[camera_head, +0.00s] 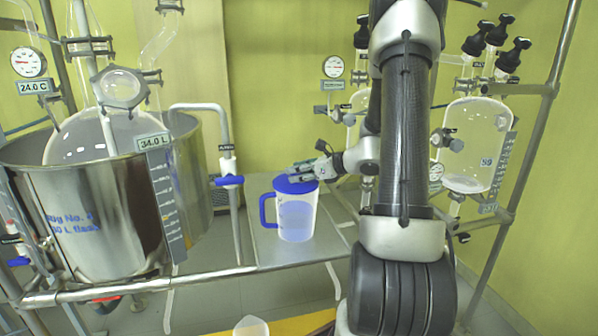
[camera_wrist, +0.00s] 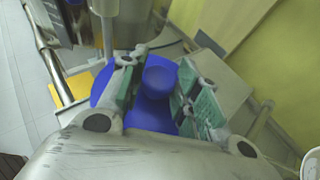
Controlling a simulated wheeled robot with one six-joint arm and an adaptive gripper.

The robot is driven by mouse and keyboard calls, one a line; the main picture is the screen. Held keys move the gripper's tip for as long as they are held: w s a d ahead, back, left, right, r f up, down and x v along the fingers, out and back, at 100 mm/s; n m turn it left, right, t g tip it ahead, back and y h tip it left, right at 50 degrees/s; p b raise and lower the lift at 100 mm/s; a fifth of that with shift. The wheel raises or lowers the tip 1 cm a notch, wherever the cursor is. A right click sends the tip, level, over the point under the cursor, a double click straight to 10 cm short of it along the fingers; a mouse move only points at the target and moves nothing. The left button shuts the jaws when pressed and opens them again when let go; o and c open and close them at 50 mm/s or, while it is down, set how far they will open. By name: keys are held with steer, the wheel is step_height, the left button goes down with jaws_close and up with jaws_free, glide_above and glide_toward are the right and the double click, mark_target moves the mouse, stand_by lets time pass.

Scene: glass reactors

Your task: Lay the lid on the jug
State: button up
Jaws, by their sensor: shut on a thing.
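The jug (camera_head: 296,219) is a translucent vessel with a blue handle on its left and bluish liquid inside. It stands upright on the metal shelf. The blue lid (camera_head: 294,187) is at the jug's mouth and covers it in the head view; I cannot tell whether it rests on the rim or hovers just above. My gripper (camera_head: 305,169) reaches in from the right, above the lid. In the wrist view my gripper (camera_wrist: 158,86) is shut on the lid's blue knob (camera_wrist: 158,76), with the lid's disc (camera_wrist: 150,117) below the fingers. The jug is mostly hidden there.
A large steel bath (camera_head: 95,215) with a glass flask stands at the left. A pipe with a blue valve (camera_head: 229,180) rises left of the jug. Glass reactors (camera_head: 472,145) hang at the right. The metal shelf (camera_head: 275,255) is bare in front of the jug.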

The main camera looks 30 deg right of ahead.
steer(key=shift+f, duration=0.25)
steer(key=o, duration=1.1)
steer(key=v, duration=1.2)
